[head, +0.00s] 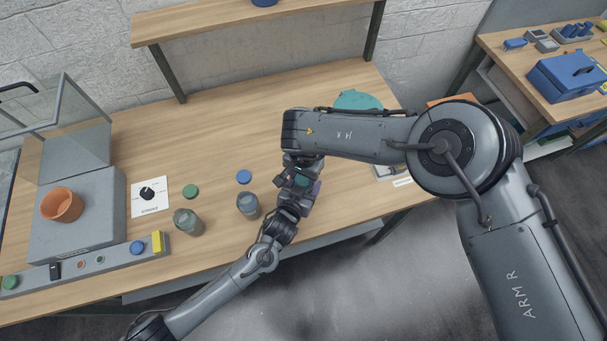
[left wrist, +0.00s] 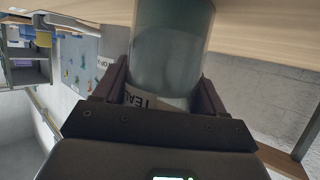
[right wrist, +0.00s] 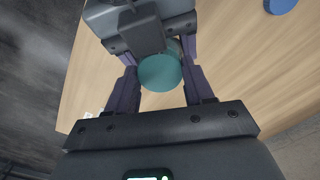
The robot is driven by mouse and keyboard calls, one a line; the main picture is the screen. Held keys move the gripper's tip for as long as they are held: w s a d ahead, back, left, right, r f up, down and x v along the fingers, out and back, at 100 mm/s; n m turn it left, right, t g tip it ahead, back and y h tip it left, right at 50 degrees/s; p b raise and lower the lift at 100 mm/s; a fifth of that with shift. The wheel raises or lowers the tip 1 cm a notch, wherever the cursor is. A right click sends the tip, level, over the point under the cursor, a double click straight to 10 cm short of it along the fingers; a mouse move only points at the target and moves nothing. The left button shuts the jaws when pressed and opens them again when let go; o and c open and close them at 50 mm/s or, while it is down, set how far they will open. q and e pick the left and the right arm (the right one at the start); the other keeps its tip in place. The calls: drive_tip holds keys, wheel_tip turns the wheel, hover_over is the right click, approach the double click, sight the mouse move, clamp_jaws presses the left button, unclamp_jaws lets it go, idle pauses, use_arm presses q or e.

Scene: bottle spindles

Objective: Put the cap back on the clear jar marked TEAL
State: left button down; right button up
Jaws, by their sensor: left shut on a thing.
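The clear jar (left wrist: 172,48), with a label reading TEAL, is between the fingers of my left gripper (left wrist: 165,95), which is shut on it. A round teal cap (right wrist: 160,72) shows top-on between the fingers of my right gripper (right wrist: 160,88). Its edges lie close to both fingers, and I cannot tell whether they press on it. The cap is over the jar held in my left gripper; whether it is seated on the rim is hidden. In the head view both grippers meet at the table's front edge, my right gripper (head: 298,172) above my left gripper (head: 299,193).
Two other jars, a greenish one (head: 188,222) and a bluish one (head: 248,205), stand left of the grippers. A green cap (head: 190,191) and a blue cap (head: 244,176) lie behind them. A teal round piece (head: 357,99) lies behind my right arm. The table's back middle is clear.

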drive_tip(key=c, duration=0.5)
drive_tip(key=shift+o, duration=0.2)
drive_tip(key=m, duration=0.3)
drive_tip(key=o, duration=1.2)
drive_tip(key=shift+c, duration=0.2)
drive_tip(key=shift+r, duration=2.25)
